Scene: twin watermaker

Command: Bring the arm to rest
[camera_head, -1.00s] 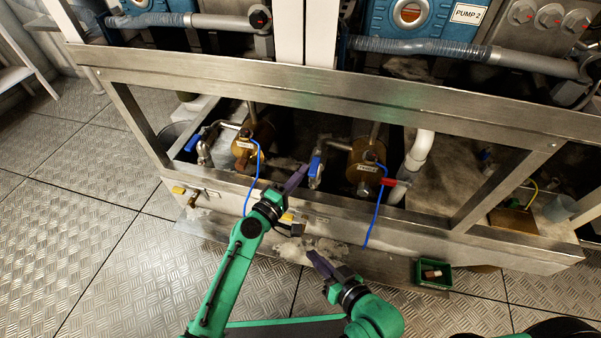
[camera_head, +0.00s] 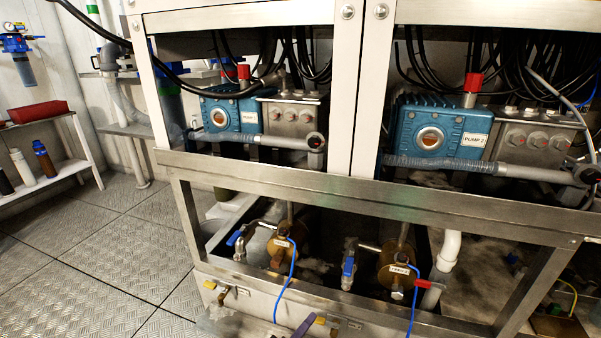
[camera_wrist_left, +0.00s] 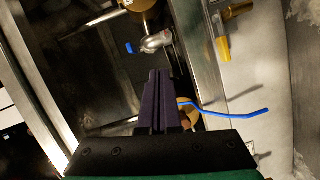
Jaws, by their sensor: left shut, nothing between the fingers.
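Only the purple fingertips of my left gripper (camera_head: 305,327) show at the bottom edge of the head view, in front of the lower steel frame. In the left wrist view the fingers of the left gripper (camera_wrist_left: 159,76) lie side by side, shut and empty. A valve with a blue handle (camera_wrist_left: 130,47) and a brass body (camera_wrist_left: 138,5) lie beyond the fingertips. Part of a brass piece with a blue cable (camera_wrist_left: 240,113) shows behind the fingers on the right. The rest of my left arm and my right gripper are out of the head view.
A steel frame (camera_head: 370,205) holds the pump on the left (camera_head: 230,112) and Pump 2 (camera_head: 435,128). Below are blue-handled valves (camera_head: 348,266) and blue cables. A shelf with bottles (camera_head: 42,158) stands left. Open floor (camera_head: 80,255) lies at lower left.

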